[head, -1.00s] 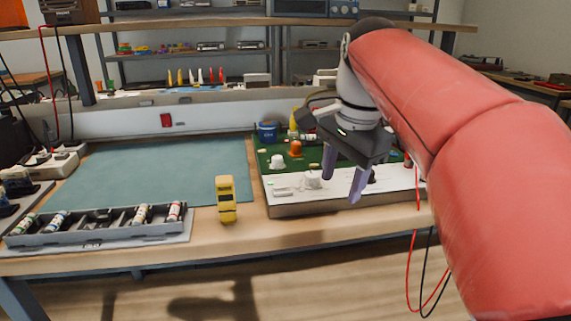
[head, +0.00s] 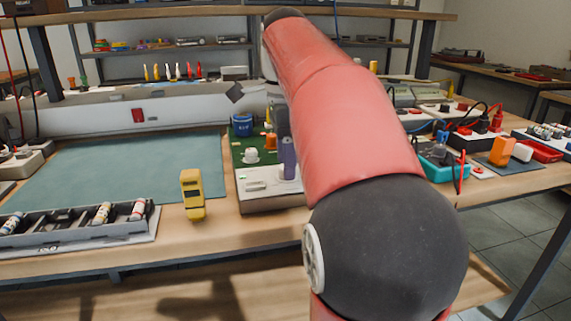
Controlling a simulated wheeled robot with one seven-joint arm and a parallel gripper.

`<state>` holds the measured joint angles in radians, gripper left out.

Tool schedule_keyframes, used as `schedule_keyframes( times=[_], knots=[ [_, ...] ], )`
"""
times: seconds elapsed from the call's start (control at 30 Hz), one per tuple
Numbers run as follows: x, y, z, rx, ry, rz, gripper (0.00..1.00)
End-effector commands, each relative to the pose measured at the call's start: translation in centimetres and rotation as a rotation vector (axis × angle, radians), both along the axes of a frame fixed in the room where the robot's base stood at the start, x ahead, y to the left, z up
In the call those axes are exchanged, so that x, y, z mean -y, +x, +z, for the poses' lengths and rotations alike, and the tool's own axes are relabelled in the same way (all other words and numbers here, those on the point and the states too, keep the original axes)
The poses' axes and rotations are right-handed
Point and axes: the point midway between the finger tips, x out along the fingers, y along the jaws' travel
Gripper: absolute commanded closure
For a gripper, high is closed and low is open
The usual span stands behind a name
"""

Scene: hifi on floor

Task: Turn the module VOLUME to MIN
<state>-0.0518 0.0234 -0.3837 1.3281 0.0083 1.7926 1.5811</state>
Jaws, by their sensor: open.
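The module (head: 270,196), a low box with a green rear panel and a pale front panel, stands near the front edge of the bench. My arm hides its right part. A white knob (head: 250,155) and an orange knob (head: 270,142) show on the green part. I cannot read any labels, so I cannot tell which knob is VOLUME or where it points. My gripper (head: 288,162) is mostly hidden behind my arm. One purple finger shows, pointing down over the pale front panel. It is open, and I cannot tell whether it touches anything.
A yellow meter (head: 192,194) stands left of the module, beside a grey tray of small bottles (head: 88,232). The teal mat (head: 130,166) is clear. A teal bin (head: 440,168) and other devices lie to the right.

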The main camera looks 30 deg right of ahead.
Motion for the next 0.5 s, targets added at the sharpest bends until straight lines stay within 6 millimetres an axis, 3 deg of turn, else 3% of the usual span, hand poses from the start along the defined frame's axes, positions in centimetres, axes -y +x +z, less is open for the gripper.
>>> schedule_keyframes(
  times=[0.37,0.5],
  knots=[
    [0.0,-0.02,-0.68,0.001,0.0,0.001,0.51],
    [0.01,-0.01,-0.68,0.001,0.0,0.001,0.69]
  ],
)
